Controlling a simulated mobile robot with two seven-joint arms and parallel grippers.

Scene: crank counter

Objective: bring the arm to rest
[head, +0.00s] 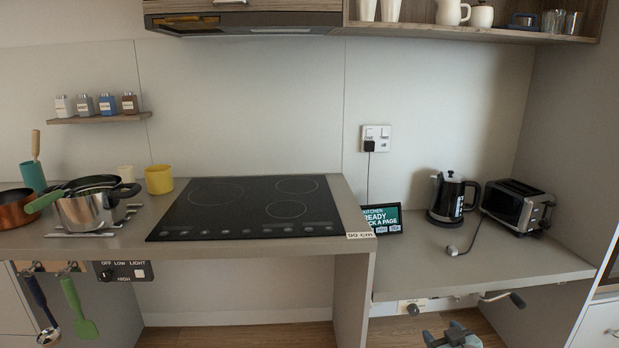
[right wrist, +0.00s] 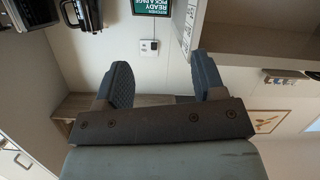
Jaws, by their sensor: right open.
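My right gripper (head: 455,337) shows at the bottom edge of the head view, below the front edge of the lower counter (head: 490,268). In the right wrist view its two dark padded fingers (right wrist: 163,78) stand wide apart with nothing between them. The hand crank (head: 501,297) sticks out under the front of the lower counter, up and to the right of the gripper and apart from it. My left gripper is in neither view.
The higher counter bears a black hob (head: 248,205) and a steel pot (head: 90,207). A kettle (head: 453,197), a toaster (head: 516,207) and a tablet (head: 382,219) stand on the lower counter. Floor shows below it. A ladle (head: 46,320) and a green spatula (head: 80,312) hang at left.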

